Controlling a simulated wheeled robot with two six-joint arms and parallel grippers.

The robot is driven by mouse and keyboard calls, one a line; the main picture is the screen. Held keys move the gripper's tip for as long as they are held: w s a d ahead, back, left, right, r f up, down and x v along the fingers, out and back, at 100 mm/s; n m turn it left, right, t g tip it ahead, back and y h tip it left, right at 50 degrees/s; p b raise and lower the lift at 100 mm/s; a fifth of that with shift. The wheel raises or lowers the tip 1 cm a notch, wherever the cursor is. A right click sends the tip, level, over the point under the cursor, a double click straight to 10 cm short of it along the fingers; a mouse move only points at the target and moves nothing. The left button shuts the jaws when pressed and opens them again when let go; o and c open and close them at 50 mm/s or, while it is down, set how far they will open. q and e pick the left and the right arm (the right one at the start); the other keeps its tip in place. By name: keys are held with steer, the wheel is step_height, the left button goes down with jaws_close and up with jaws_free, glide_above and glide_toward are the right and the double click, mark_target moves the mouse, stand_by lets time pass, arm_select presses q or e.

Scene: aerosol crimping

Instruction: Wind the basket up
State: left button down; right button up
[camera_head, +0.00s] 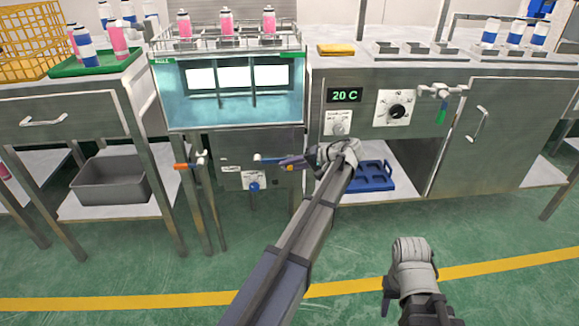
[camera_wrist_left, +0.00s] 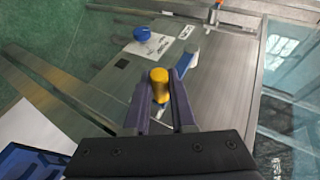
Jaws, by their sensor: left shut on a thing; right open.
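The wire basket (camera_head: 228,41) sits at the top of the glass-fronted water tank (camera_head: 228,112). Several pink cans (camera_head: 226,24) stand upright in it, above the water. My left gripper (camera_head: 288,161) is in front of the cabinet below the tank's right end. In the left wrist view, its two fingers (camera_wrist_left: 159,100) are shut on a yellow knob (camera_wrist_left: 158,78). The crank behind the knob is mostly hidden. My right gripper (camera_head: 388,291) is low over the floor at the right, away from the cabinets. It looks empty, and its fingers are only partly visible.
A blue round knob (camera_head: 254,186) and a white-and-blue handle (camera_wrist_left: 188,60) are close to my left gripper. An orange handle (camera_head: 184,166) sticks out further left. A blue tray (camera_head: 372,176) lies on the lower shelf. The green floor (camera_head: 500,290) in front is clear.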

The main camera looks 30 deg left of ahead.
arm_select(q)
steer(key=shift+f, duration=0.1)
steer(key=c, duration=0.8)
jaws_free()
steer(key=shift+o, duration=0.2)
steer(key=p+v, duration=0.3)
steer(key=v, duration=0.4)
steer(key=shift+d+p, duration=0.35)
